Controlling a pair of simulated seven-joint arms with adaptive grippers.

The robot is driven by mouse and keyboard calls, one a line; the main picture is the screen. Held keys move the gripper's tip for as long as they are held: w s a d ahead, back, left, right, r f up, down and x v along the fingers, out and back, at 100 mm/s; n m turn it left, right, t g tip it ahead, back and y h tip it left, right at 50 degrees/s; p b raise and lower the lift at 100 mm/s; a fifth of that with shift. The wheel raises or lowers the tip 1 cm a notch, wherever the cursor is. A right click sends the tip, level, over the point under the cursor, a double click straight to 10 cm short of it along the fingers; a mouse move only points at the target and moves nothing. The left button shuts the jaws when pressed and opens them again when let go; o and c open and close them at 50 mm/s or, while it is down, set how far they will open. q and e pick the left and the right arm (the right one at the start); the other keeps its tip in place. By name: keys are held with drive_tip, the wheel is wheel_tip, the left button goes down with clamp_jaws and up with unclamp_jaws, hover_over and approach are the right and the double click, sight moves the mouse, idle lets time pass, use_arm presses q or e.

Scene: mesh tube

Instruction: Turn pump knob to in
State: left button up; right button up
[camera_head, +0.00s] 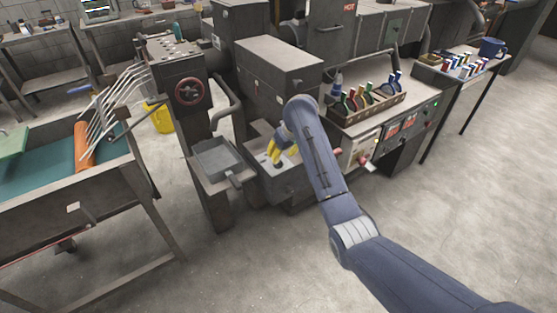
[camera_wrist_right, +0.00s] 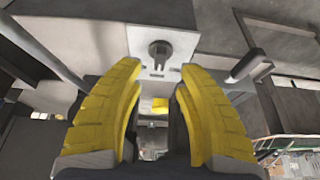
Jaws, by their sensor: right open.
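In the right wrist view a dark round knob (camera_wrist_right: 160,49) with a short stem pointing down sits on a light grey plate. It shows beyond and between my right gripper's fingertips (camera_wrist_right: 160,70), apart from them. My right gripper's two yellow fingers are open, one to each side of the knob's line, with nothing between them. In the head view the right gripper (camera_head: 279,152) is over the low grey box (camera_head: 285,180) at the machine's front; the knob is too small or hidden there to make out. My left gripper is not in view.
A grey tray (camera_head: 219,158) juts out left of the gripper, below a red handwheel (camera_head: 189,92). A rack of coloured-handled tools (camera_head: 370,103) stands on the counter to the right. A large grey box (camera_head: 277,67) rises behind the gripper. Open floor lies in front.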

drive_tip(key=shift+x, duration=2.45)
clamp_jaws()
